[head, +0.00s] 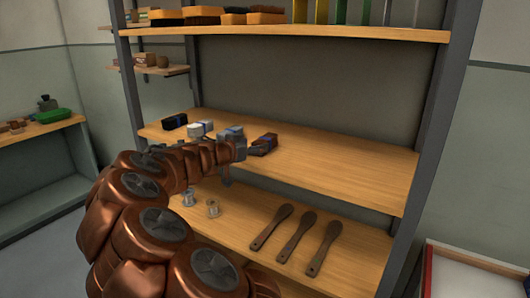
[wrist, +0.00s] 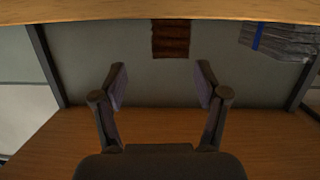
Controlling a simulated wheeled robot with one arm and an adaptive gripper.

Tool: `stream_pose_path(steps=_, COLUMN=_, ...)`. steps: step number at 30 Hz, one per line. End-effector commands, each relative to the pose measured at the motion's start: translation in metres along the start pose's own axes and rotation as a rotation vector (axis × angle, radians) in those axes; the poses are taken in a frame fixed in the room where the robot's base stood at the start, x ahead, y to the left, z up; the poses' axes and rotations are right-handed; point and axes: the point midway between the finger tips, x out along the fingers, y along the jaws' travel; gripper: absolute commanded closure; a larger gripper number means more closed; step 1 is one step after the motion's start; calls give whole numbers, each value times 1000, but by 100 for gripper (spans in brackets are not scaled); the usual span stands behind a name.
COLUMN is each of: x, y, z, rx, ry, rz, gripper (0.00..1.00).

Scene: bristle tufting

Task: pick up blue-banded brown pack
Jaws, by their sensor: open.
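The brown pack (head: 266,143) with a blue band lies on the middle shelf in the head view, just right of my gripper (head: 243,149). The wrist view seems upside down. There the brown pack (wrist: 171,38) sits against the shelf board at the top, its band not clear. My gripper (wrist: 161,78) is open and empty, with its two fingers apart. The pack is beyond the fingertips, roughly in line with the gap between them and slightly right of its middle. Nothing is between the fingers.
A grey pack with a blue band (wrist: 280,40) stands beside the brown one. A white-grey pack (head: 200,130) and a black pack (head: 174,122) are farther left. The middle shelf (head: 345,165) is clear to the right. An upper shelf (head: 340,33) runs above.

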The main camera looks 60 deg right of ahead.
Motion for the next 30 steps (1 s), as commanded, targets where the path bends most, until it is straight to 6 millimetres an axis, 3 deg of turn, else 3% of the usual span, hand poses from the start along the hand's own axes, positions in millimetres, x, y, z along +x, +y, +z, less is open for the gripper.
stream_pose_path(steps=8, x=23, y=-17, z=14, rx=27, ry=18, rz=-34, gripper=27)
stream_pose_path(steps=20, x=51, y=-16, z=10, rx=28, ry=19, rz=-34, gripper=27)
stream_pose_path(steps=30, x=90, y=-14, z=8, rx=28, ry=17, rz=-34, gripper=27)
